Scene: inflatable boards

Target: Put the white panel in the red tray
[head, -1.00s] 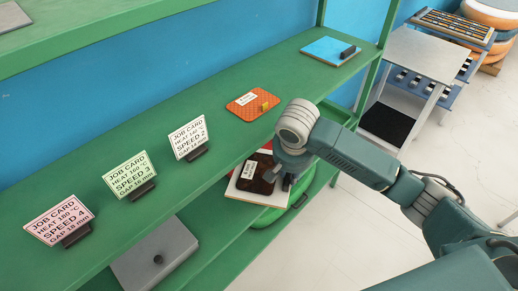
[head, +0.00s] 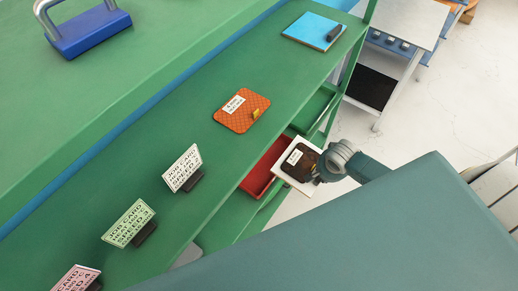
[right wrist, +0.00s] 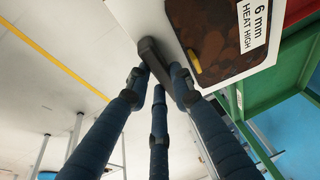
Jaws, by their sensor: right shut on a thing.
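The white panel (head: 284,172) carries a dark brown patch with a white label and a small yellow tab. It also shows in the right wrist view (right wrist: 165,25), where the label reads 6 mm, HEAT HIGH. My right gripper (head: 318,174) is shut on the dark grey grip at the panel's edge; its fingers close around it in the right wrist view (right wrist: 158,82). The red tray (head: 264,170) sits on the lower level of the green shelf, just left of the panel, which hides part of it. My left gripper is not in view.
On the green shelf (head: 225,150) above lie an orange panel (head: 232,120), a blue panel (head: 307,27) and three job cards. A green tray (head: 312,112) lies beyond the red one. A blue-and-grey handled object (head: 90,32) stands on the top shelf.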

